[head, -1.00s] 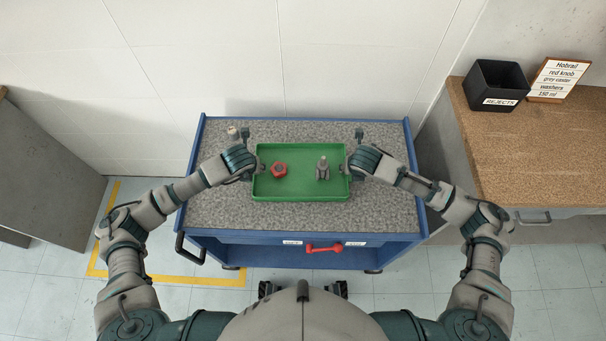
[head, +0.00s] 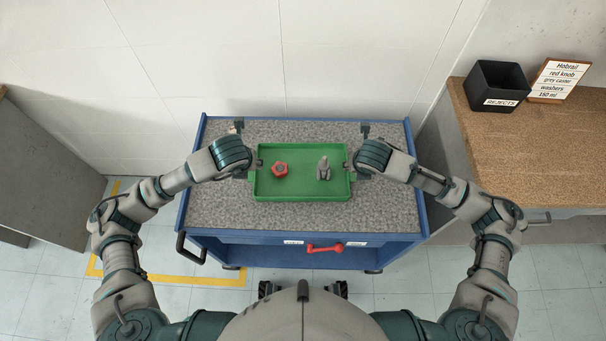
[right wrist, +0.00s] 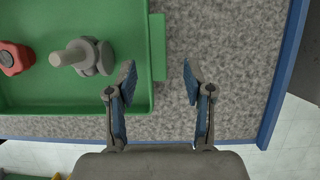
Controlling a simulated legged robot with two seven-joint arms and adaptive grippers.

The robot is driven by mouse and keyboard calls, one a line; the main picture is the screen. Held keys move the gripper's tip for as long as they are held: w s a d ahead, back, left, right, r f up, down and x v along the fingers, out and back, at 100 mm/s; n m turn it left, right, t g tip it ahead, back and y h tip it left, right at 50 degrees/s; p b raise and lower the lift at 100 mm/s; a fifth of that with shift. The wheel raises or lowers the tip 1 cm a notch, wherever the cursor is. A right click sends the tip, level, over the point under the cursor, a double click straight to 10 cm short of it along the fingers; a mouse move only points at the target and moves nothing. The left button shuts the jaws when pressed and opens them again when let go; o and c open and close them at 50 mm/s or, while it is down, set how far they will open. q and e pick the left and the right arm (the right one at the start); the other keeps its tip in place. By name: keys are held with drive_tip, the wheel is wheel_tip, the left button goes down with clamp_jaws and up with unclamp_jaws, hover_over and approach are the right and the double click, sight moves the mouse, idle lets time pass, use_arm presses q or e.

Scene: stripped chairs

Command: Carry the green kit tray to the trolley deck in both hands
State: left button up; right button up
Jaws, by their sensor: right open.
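The green kit tray (head: 300,198) rests flat on the trolley's grey speckled deck (head: 300,218). In it lie a red knob (head: 280,170) and a grey caster (head: 323,172), apart from each other. My left gripper (head: 249,169) is at the tray's left edge, partly hidden under its own hand; its fingers look spread. My right gripper (head: 354,170) is at the tray's right edge. In the right wrist view its fingers (right wrist: 158,78) are wide open, with the tray's right handle tab (right wrist: 158,62) between their lines and nothing gripped.
A brown-topped bench (head: 530,150) stands to the right with a black rejects bin (head: 497,82) and a sign (head: 559,80). A grey cabinet (head: 40,170) stands at left. The deck's front is clear.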

use_arm(q)
drive_tip(key=shift+d, duration=0.15)
use_arm(e)
drive_tip(key=v, duration=0.4)
drive_tip(key=shift+s+d+r, duration=0.1)
drive_tip(key=shift+d+r, duration=0.1)
drive_tip(key=shift+r, duration=0.15)
use_arm(q)
wheel_tip(320, 180, up, 17)
drive_tip(key=p, duration=1.2)
drive_tip(key=shift+r+p, duration=0.15)
drive_tip(key=shift+p, duration=0.2)
use_arm(e)
wheel_tip(320, 180, up, 12)
drive_tip(key=shift+a, duration=0.1)
